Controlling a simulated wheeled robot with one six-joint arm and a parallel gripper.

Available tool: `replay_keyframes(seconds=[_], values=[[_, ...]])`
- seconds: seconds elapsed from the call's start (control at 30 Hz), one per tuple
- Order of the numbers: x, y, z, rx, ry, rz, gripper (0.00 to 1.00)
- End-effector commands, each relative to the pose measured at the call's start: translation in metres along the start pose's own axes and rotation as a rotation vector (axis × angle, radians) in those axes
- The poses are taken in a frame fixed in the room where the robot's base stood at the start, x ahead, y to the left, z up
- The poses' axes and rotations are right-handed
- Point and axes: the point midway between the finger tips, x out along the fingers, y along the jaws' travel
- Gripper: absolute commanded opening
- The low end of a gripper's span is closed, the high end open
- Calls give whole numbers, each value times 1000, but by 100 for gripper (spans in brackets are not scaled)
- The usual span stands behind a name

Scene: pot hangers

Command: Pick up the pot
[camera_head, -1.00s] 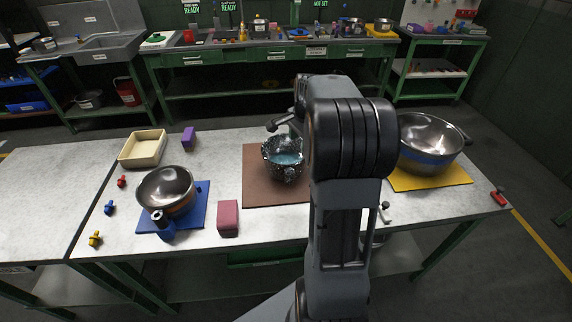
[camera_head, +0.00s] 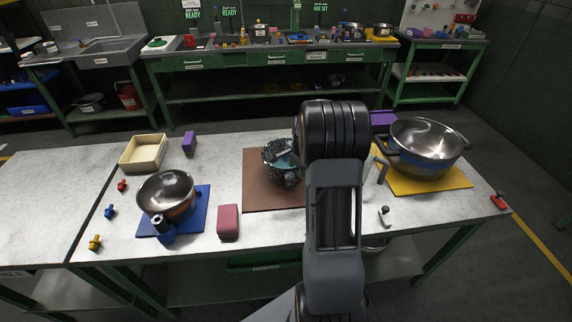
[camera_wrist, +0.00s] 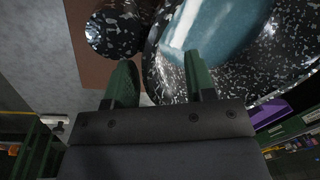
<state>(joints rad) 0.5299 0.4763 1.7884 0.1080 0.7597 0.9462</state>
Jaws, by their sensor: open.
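A black, white-speckled pot (camera_head: 279,176) with a blue inside stands on a brown mat (camera_head: 262,199) in the middle of the table, partly hidden by my arm. In the wrist view the speckled pot (camera_wrist: 240,80) fills the upper right, and its rounded speckled handle (camera_wrist: 112,32) is at the upper left. My gripper (camera_wrist: 161,78) is open at its rim. One green finger shows between handle and pot, the other over the blue inside. I cannot tell whether they touch it. A steel pot (camera_head: 165,188) stands on a blue mat, and a larger steel pot (camera_head: 425,148) on a yellow mat.
A cream tray (camera_head: 143,153), a purple block (camera_head: 189,143) and a pink block (camera_head: 228,222) lie on the left part of the table. Another purple block (camera_head: 383,119) is behind my arm. Small coloured pieces lie along the left, and a red one (camera_head: 500,201) at the right edge.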

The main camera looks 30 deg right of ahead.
Motion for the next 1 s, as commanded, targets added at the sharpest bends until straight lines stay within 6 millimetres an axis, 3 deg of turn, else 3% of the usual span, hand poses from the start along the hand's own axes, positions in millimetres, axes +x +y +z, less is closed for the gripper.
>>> replay_keyframes(seconds=[0.2,0.47,1.0], values=[[19,0,0,-1,0,0,50],[21,0,0,-1,1,-1,50],[21,0,0,0,1,0,0]])
